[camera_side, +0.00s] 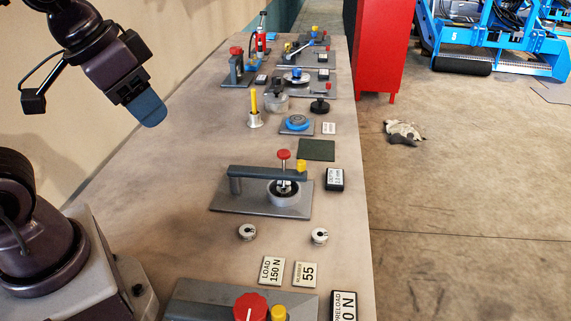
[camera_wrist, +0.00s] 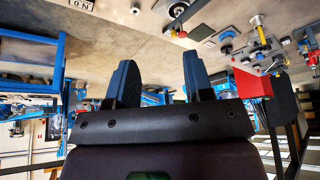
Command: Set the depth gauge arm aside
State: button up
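The depth gauge arm (camera_side: 262,173) is a dark grey bar on a post at the left of a grey base plate (camera_side: 230,201). It reaches right over a round metal ring (camera_side: 283,193) on the plate. A red-topped plunger (camera_side: 284,155) stands on the bar above the ring, and a yellow knob (camera_side: 301,165) is at its right end. The station also shows, partly cut off, at the wrist view's top edge, with its red knob (camera_wrist: 182,34). My gripper (camera_side: 152,118) is raised at upper left, well away from the station. In the wrist view its fingers (camera_wrist: 158,72) are apart and empty.
Two small metal parts (camera_side: 247,232) (camera_side: 319,236) and label cards (camera_side: 271,270) lie in front. A dark green pad (camera_side: 316,150), a blue disc (camera_side: 297,122) and other fixtures stand behind. The bench left of the station is clear. A red cabinet (camera_side: 384,50) stands beyond the right edge.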

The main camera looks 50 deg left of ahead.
jog(key=w+f+m+g, duration=0.2)
jog(key=w+f+g, duration=0.15)
jog(key=w, duration=0.95)
jog(key=m+g, duration=0.1)
jog(key=m, duration=0.9)
send_near(301, 161)
notch_tip(301, 161, down, 10)
jog(key=shift+w+r, duration=0.15)
jog(key=shift+c, duration=0.5)
grip_shut()
